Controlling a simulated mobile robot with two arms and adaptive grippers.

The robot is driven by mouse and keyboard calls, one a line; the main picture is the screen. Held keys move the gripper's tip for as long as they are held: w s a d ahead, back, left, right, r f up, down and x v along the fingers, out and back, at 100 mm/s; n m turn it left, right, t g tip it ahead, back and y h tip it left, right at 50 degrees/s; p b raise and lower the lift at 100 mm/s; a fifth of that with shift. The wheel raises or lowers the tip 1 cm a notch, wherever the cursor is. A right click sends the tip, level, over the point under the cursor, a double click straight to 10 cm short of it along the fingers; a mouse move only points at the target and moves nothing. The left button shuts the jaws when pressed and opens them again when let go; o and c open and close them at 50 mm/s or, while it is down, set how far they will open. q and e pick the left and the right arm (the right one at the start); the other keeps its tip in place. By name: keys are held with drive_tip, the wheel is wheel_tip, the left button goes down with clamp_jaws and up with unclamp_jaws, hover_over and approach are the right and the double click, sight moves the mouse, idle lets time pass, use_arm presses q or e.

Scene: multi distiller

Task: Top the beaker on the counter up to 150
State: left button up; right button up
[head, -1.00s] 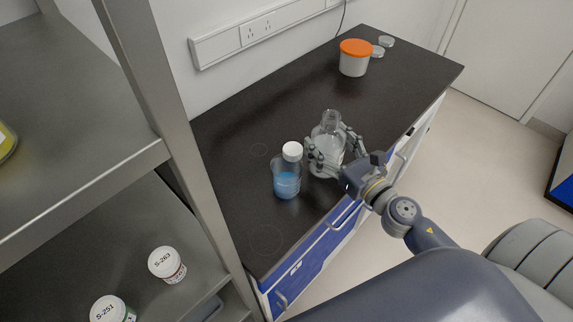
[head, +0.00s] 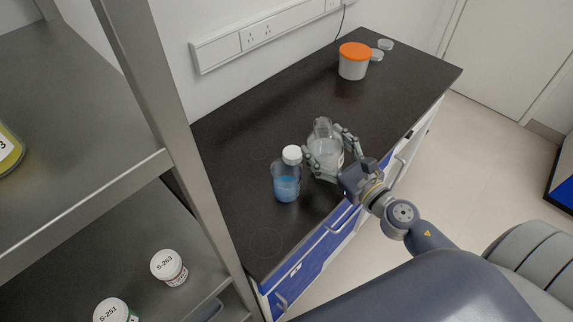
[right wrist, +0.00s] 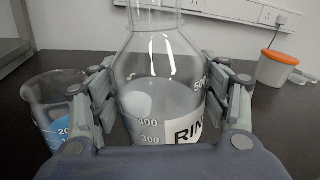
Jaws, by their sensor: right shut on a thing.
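The clear beaker (head: 287,188) stands on the dark counter (head: 250,220) with blue liquid in its lower part. It also shows at the left of the right wrist view (right wrist: 60,110), where a 200 mark is visible; the exact level is hard to read. My right gripper (head: 325,158) is shut around a clear glass bottle (head: 324,148), just right of the beaker. In the right wrist view the bottle (right wrist: 160,75) has volume marks, a partly visible label and clear liquid. My left gripper is not in view.
A white cap (head: 291,154) shows at the beaker's far rim; I cannot tell whether it lies behind. An orange-lidded tub (head: 354,62) and small clear dishes (head: 385,44) stand at the far end. A metal shelf (head: 150,165) with labelled jars (head: 169,267) is at the left.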

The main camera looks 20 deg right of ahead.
sight(333, 145)
drive_tip(key=shift+a+r+n+p, duration=0.2)
drive_tip(key=shift+r+n+p, duration=0.15)
drive_tip(key=shift+n, duration=0.45)
drive_tip(key=shift+a+r+n+p, duration=0.15)
drive_tip(key=shift+r+n+p, duration=0.55)
drive_tip(key=shift+p, duration=0.35)
drive_tip(key=shift+a+r+n+p, duration=0.35)
drive_tip(key=shift+r+n+p, duration=0.25)
drive_tip(key=shift+n+p, duration=0.45)
drive_tip(key=shift+d+r+n+p, duration=0.1)
drive_tip(key=shift+r+n+p, duration=0.4)
drive_tip(key=shift+n+p, duration=0.4)
drive_tip(key=shift+f, duration=0.15)
drive_tip(key=shift+d+f+n+h, duration=0.25)
drive_tip(key=shift+d+n+h, duration=0.05)
drive_tip(key=shift+n, duration=0.45)
drive_tip(key=shift+d+f+n+b, duration=0.2)
drive_tip(key=shift+f+n+b, duration=0.6)
drive_tip(key=shift+f+b, duration=0.95)
drive_tip(key=shift+r+n+p, duration=0.1)
drive_tip(key=shift+n+p, duration=0.5)
drive_tip(key=shift+p, duration=0.1)
idle(0.9)
